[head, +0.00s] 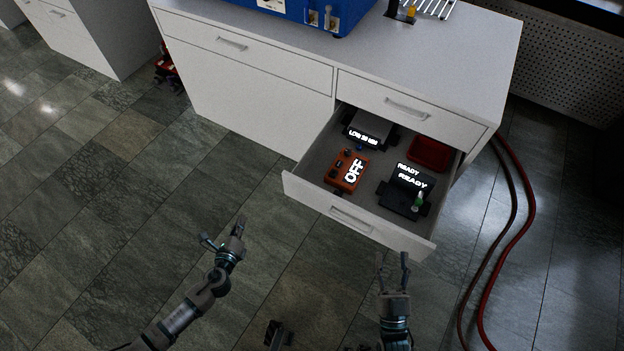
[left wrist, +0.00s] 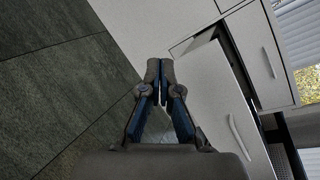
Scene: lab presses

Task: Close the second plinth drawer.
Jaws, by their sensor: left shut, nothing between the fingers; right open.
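The white drawer (head: 318,196) in the lower right of the cabinet is pulled out, with a bar handle (head: 351,219) on its front. It also shows in the left wrist view (left wrist: 232,112), at the right. My left gripper (head: 238,226) is shut and empty, over the floor left of the drawer front and apart from it. Its fingertips (left wrist: 160,70) meet in the left wrist view. My right gripper (head: 393,263) is open and empty, just in front of the drawer front near its right end. I cannot tell whether it touches.
The drawer holds an orange box (head: 346,171) reading OFF, a black device (head: 405,188) reading READY, a grey-topped device (head: 370,128) and a red tray (head: 430,153). A closed drawer (head: 410,103) is above. Red hoses (head: 527,215) lie at right.

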